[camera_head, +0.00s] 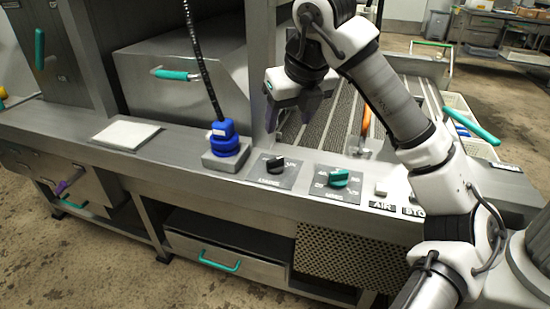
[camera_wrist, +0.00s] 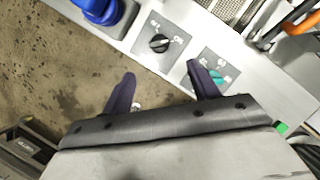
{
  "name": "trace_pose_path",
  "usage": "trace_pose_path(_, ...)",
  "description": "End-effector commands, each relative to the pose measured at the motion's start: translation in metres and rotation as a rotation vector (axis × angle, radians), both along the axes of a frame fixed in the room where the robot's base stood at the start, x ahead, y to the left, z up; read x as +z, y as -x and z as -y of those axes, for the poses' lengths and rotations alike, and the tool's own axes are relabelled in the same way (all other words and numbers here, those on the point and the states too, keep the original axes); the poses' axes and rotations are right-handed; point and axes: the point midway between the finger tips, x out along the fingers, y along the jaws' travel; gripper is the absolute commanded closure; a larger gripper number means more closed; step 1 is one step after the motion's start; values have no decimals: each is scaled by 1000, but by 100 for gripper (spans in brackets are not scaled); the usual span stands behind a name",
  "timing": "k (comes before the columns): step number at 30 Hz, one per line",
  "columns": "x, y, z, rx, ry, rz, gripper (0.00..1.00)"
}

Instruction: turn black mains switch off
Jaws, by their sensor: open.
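The black mains switch (camera_head: 275,164) is a rotary knob on a grey plate on the steel front ledge, right of a blue plug. It also shows in the wrist view (camera_wrist: 159,43), at upper middle. An ON mark shows on the right of the plate, and the knob's bar points roughly toward it. My gripper (camera_head: 289,112) is open and empty, above and behind the ledge in the head view. In the wrist view its two dark purple fingers (camera_wrist: 162,74) are spread, with the knob beyond them, apart from both.
A green knob (camera_head: 338,178) sits right of the black one, then AIR and STOP buttons. The blue plug (camera_head: 223,138) with its black cable stands close on the left. A white pad (camera_head: 125,134) lies farther left. An orange handle (camera_head: 365,120) is behind the ledge.

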Motion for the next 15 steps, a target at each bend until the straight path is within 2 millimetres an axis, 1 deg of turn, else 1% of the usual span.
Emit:
trace_pose_path(5, -29, -10, -7, 7, -5, -5, 40)
trace_pose_path(12, -77, -27, -17, 9, -6, -6, 40)
trace_pose_path(15, -94, -33, -20, 9, -4, -5, 40)
